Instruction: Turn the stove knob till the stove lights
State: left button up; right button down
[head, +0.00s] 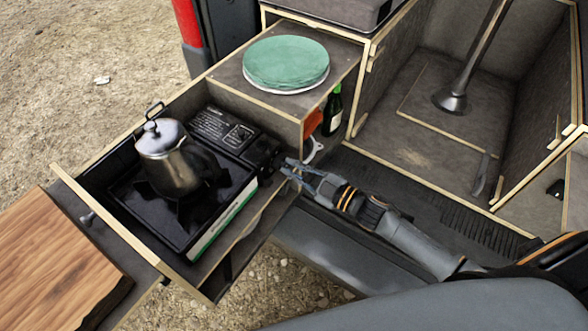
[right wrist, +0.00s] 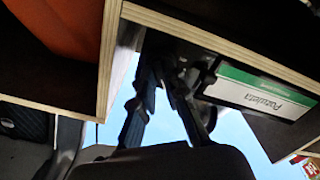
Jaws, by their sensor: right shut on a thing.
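The black camping stove (head: 226,199) sits in the pulled-out wooden drawer, with a metal kettle (head: 174,166) on its burner. The stove knob (head: 270,159) is on the dark right end of the stove. My right gripper (head: 289,170) reaches in from the right and its fingertips are at the knob, shut on it. In the right wrist view the gripper (right wrist: 166,64) points at a dark shape between the wooden edges, and the knob is mostly hidden by the fingers. I see no flame; the kettle covers most of the burner. My left gripper is out of view.
A wooden board (head: 60,262) lies at the lower left. A green round lid or plate stack (head: 286,62) sits on the cabinet behind. A green bottle (head: 332,110) and an orange item (head: 313,121) are close to the gripper. The drawer rim (head: 140,247) surrounds the stove.

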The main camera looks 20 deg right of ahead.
jog(key=n+b, duration=0.1)
jog(key=n, duration=0.3)
jog(key=shift+n, duration=0.3)
jog(key=n+b, duration=0.1)
jog(key=n, duration=0.2)
jog(key=shift+n+b, duration=0.3)
jog(key=shift+n, duration=0.1)
jog(key=n+b, duration=0.2)
jog(key=n, duration=0.2)
jog(key=shift+n+b, duration=0.85)
jog(key=shift+n, duration=1.35)
jog(key=c, duration=1.4)
grip_release()
jog(key=shift+r, duration=0.1)
jog(key=shift+s+d, duration=0.1)
